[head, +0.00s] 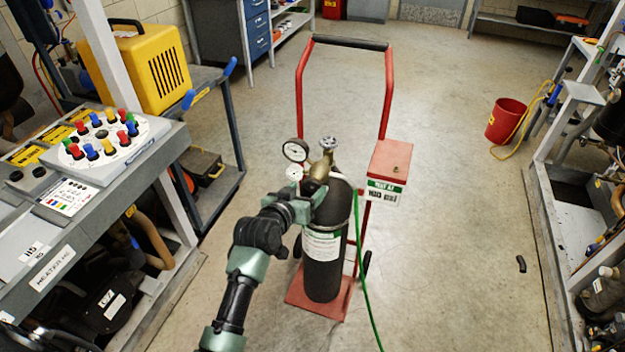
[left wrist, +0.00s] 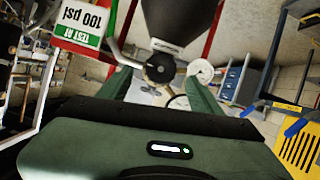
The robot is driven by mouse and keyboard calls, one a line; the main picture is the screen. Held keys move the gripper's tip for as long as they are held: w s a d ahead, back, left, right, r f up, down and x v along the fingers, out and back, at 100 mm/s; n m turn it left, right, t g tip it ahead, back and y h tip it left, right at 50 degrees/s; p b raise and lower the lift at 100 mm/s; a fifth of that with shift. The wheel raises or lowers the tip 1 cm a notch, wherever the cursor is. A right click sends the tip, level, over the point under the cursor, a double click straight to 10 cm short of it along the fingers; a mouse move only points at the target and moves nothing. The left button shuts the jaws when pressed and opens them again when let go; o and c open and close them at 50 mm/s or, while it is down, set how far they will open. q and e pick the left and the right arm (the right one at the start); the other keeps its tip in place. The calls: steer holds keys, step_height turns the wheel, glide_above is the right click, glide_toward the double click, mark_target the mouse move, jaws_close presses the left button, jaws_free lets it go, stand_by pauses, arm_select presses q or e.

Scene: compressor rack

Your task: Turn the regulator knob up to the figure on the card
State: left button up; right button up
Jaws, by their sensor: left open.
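A dark gas cylinder (head: 323,265) stands on a red hand truck, with a brass regulator and a round gauge (head: 296,150) at its top. The card (head: 384,190) is on a red box to the right; in the left wrist view the card (left wrist: 79,24) appears upside down and reads "TEST AT 100 psi". My left gripper (head: 307,196) is open at the regulator. In the left wrist view a black round knob (left wrist: 160,68) lies ahead, between the two green fingers (left wrist: 158,82); contact cannot be told. The gauge reading is too small to read. My right gripper is out of view.
A small white round part (left wrist: 200,72) sits beside the knob. A green hose (head: 361,265) runs down the cylinder's right side. A bench with a coloured-knob panel (head: 110,140) is at left, a red bucket (head: 506,120) at right. The floor around the truck is mostly clear.

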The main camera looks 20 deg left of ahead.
mark_target(312, 186)
arm_select(q)
steer(key=x, duration=0.5)
steer(key=shift+f, duration=0.1)
